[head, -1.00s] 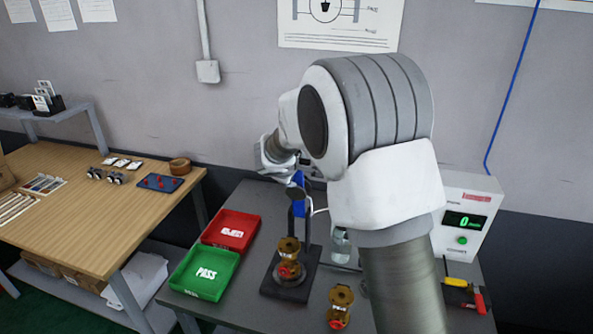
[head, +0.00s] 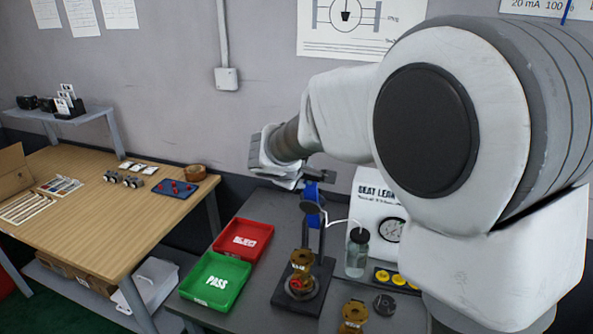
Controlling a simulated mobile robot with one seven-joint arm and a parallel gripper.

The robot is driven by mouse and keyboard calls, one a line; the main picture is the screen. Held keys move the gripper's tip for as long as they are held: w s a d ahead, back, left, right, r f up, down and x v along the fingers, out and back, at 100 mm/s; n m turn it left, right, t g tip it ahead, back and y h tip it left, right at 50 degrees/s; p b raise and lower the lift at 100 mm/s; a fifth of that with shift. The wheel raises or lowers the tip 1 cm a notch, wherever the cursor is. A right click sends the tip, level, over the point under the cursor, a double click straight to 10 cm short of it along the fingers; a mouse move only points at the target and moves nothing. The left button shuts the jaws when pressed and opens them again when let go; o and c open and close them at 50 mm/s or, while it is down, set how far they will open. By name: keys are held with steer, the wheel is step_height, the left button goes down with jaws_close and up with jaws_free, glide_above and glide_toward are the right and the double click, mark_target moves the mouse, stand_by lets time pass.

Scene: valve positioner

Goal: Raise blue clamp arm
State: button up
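The blue clamp arm (head: 312,196) is on the upright of a black clamp stand (head: 325,268) on the grey bench. A brass valve body (head: 302,262) stands on the fixture's base below it. My gripper (head: 302,180) is at the top of the blue arm, at the end of my white and grey arm. The gripper's fingers are small and partly hidden, so I cannot tell whether they are open or touching the blue part.
A red REJECT tray (head: 268,228) and a green PASS tray (head: 243,268) lie left of the fixture. A bottle (head: 357,255), a gauge panel (head: 370,200) and another brass valve (head: 353,316) are to the right. A wooden table (head: 150,215) is at far left.

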steer(key=v, duration=0.7)
steer(key=shift+r, duration=0.35)
steer(key=shift+s, duration=0.1)
